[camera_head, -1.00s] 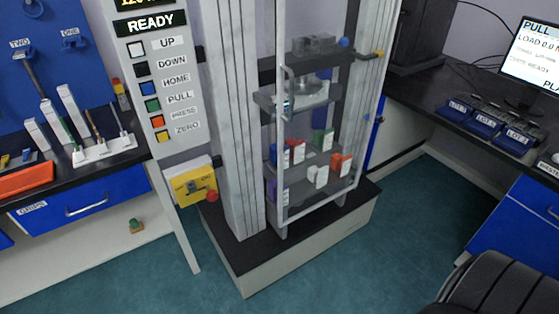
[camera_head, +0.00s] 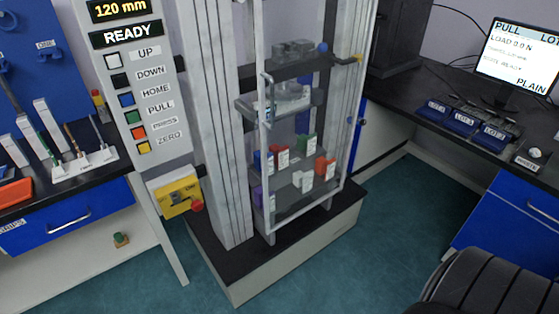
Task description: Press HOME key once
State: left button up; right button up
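A green PULL key (camera_head: 133,117), an orange PRESS key (camera_head: 139,132) and a yellow ZERO key (camera_head: 144,147) sit below. The panel displays read 120 mm (camera_head: 119,9) and READY (camera_head: 126,34). Neither gripper shows. A dark rounded shape fills the lower right corner.
A yellow box with a red knob (camera_head: 178,194) sits below the panel. The tall machine frame with a shelved cage (camera_head: 268,150) stands to its right. A left bench (camera_head: 60,188) holds tools. A right bench (camera_head: 415,95) carries blue lot bins and a monitor (camera_head: 520,55). Teal floor is clear in front.

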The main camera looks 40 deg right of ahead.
aim_at(127, 100)
jog(key=l+u, duration=0.15)
jog(key=l, duration=0.35)
jog(key=l+u, duration=0.2)
jog(key=l, duration=0.3)
jog(key=k+l+u, duration=0.15)
jog(key=l, duration=0.35)
